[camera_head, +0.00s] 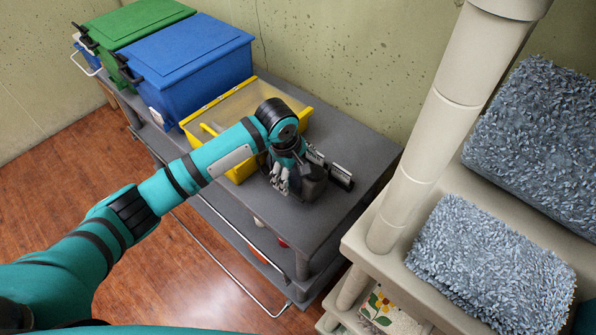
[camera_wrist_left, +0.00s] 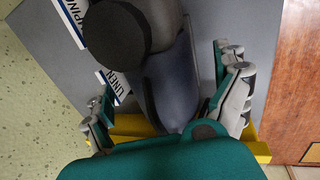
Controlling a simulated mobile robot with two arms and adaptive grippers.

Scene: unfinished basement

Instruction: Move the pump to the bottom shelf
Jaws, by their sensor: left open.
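The pump appears to be the dark grey and black object (camera_head: 310,186) on the cart's grey top, near its right end. It is partly hidden by my left gripper (camera_head: 298,172) in the head view. In the left wrist view the pump (camera_wrist_left: 172,82) shows a smooth grey body and a round black part, lying between the spread fingers of my left gripper (camera_wrist_left: 166,92). The gripper is open around it; I cannot tell whether a finger touches it. The cart's lower shelf (camera_head: 222,226) is mostly hidden under the top. My right gripper is not in view.
A yellow bin (camera_head: 246,100), a blue lidded box (camera_head: 190,62) and a green lidded box (camera_head: 132,22) fill the cart's far left. Small label plates (camera_head: 341,176) stand beside the pump. Red items (camera_head: 282,242) sit lower down. A beige shelf (camera_head: 385,262) with blue-grey rugs (camera_head: 490,262) stands right.

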